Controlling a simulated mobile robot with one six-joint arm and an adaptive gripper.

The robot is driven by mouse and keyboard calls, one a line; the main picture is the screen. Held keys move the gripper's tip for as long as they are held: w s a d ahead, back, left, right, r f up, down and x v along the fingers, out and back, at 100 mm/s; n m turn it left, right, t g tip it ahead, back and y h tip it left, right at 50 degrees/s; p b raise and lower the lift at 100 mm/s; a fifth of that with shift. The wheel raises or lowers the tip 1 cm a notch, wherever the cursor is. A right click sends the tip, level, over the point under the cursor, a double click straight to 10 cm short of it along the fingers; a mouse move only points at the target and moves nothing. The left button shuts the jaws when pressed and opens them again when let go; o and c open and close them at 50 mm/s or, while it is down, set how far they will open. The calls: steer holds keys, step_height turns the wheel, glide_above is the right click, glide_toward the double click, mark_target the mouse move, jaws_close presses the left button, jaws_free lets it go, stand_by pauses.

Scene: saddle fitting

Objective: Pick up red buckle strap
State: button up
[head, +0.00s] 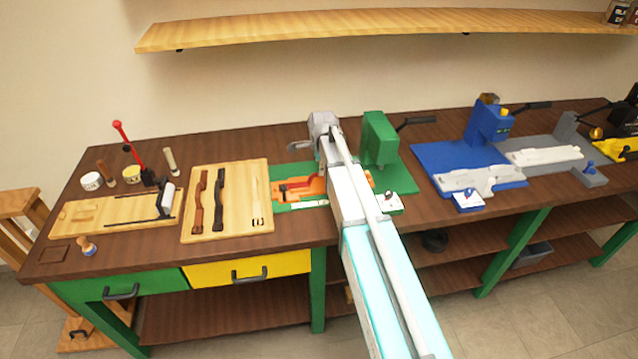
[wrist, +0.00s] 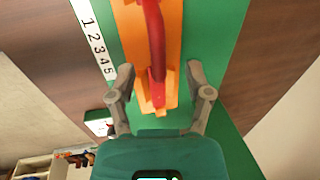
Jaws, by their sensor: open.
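A red strap (wrist: 155,40) lies lengthwise in an orange fixture (wrist: 174,35) in the wrist view. In the head view the red strap (head: 291,187) shows only in part in the orange fixture (head: 308,189), left of my arm, which covers some of it. My gripper (wrist: 160,76) is open. Its fingers are on either side of the near end of the strap and fixture, with gaps on both sides. Whether the fingers are level with the strap is unclear. In the head view my gripper's fingers cannot be made out.
A green base (wrist: 212,45) lies under the fixture, with a numbered white scale (wrist: 93,40) beside it. A wooden board (head: 186,228) with brown and black straps is at left. A green press (head: 379,140) and blue machine (head: 488,125) stand to the right.

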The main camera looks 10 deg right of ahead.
steer(key=shift+f, duration=0.1)
steer(key=shift+w+d+f+b, duration=0.1)
steer(key=shift+w+f+b, duration=0.1)
steer(key=shift+f+b, duration=1.1)
steer(key=shift+w+d+f+b, duration=0.1)
steer(key=shift+w+f+b, duration=0.05)
steer(key=shift+f+b, duration=1.1)
steer(key=shift+c, duration=0.2)
jaws_close()
